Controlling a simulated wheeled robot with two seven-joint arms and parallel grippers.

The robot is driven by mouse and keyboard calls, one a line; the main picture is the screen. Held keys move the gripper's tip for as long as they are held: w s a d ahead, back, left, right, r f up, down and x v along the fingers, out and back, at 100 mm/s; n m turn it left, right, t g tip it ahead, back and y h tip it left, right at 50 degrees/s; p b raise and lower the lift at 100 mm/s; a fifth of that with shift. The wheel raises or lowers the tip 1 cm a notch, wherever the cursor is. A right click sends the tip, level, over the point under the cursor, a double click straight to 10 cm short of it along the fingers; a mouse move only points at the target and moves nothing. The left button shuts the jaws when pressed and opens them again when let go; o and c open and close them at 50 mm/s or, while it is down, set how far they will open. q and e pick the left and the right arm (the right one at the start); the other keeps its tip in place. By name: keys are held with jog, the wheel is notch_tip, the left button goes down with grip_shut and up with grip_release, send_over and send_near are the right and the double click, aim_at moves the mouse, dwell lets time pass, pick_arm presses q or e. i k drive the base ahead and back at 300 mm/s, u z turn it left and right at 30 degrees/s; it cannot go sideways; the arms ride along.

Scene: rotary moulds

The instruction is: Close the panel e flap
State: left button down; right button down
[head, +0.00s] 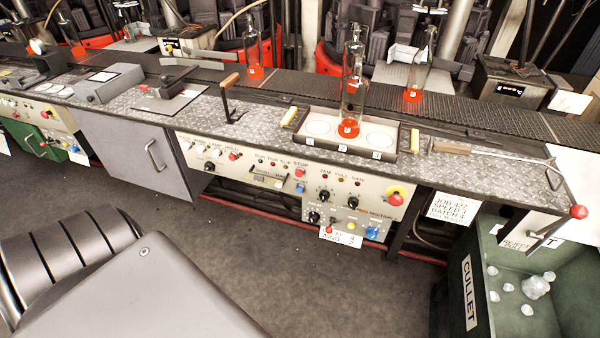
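No label reading panel E is legible, so I cannot tell for sure which part is its flap. A long cream control panel (212,150) runs along the bench front, with a small framed flap-like piece (268,180) under its lamps; its angle is too small to read. A second cream panel (352,205) with black knobs and a red button on a yellow base sits to its right. A grey door (135,158) with a bar handle is at the left, standing out from the bench front at its right edge. Neither of my grippers is in the head view.
A tray (300,142) on the bench holds a bottle (352,100) with a red-glowing base. A long-handled tool (450,148) lies to its right. A green cullet bin (472,280) stands at the lower right.

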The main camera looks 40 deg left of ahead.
aim_at(256, 178)
jog(key=u, duration=0.35)
jog(key=k, duration=0.7)
jog(key=z, duration=0.35)
